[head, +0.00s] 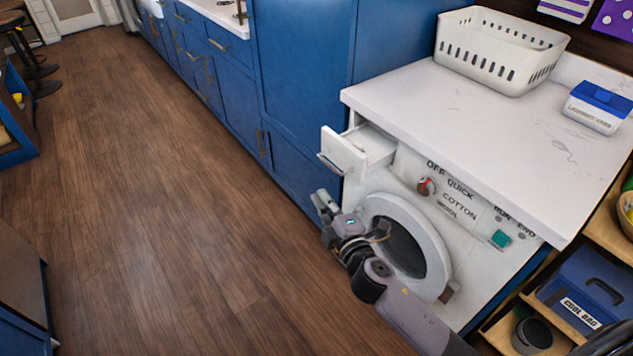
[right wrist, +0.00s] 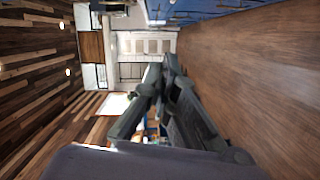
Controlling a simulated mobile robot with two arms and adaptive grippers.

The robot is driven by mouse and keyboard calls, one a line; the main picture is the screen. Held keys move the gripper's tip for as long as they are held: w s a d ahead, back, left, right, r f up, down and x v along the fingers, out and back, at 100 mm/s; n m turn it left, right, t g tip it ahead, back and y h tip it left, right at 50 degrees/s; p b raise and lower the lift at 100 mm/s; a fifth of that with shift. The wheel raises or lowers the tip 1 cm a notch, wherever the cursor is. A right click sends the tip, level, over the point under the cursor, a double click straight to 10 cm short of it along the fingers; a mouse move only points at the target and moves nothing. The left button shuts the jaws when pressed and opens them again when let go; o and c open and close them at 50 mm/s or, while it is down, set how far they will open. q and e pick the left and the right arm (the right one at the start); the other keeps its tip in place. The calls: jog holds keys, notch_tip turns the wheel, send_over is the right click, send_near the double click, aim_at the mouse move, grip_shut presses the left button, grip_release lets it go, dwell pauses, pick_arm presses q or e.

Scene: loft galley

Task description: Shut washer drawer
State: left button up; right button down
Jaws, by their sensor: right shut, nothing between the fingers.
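The white washer (head: 462,234) stands under a white counter at the right of the head view. Its detergent drawer (head: 346,153) at the top left of the front is pulled out, with its open top showing. The round door (head: 405,246) below looks closed. My right gripper (head: 322,203) is shut and empty, just below and left of the drawer front, apart from it in the picture. It also shows shut in the right wrist view (right wrist: 160,78), where the drawer cannot be made out. My left gripper is not in view.
Blue cabinets (head: 300,80) run along the left of the washer. A white basket (head: 500,50) and a laundry box (head: 597,106) stand on the counter. Shelves with a blue cool bag (head: 587,290) are at the right. The wooden floor (head: 150,200) is clear.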

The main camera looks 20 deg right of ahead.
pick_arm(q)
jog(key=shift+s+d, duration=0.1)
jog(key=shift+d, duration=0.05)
pick_arm(e)
jog(key=w+d+f, duration=0.1)
jog(key=w+d, duration=0.2)
jog(key=w, duration=0.7)
jog(key=shift+w+f, duration=0.3)
jog(key=shift+w, duration=0.1)
jog(key=shift+d, duration=0.1)
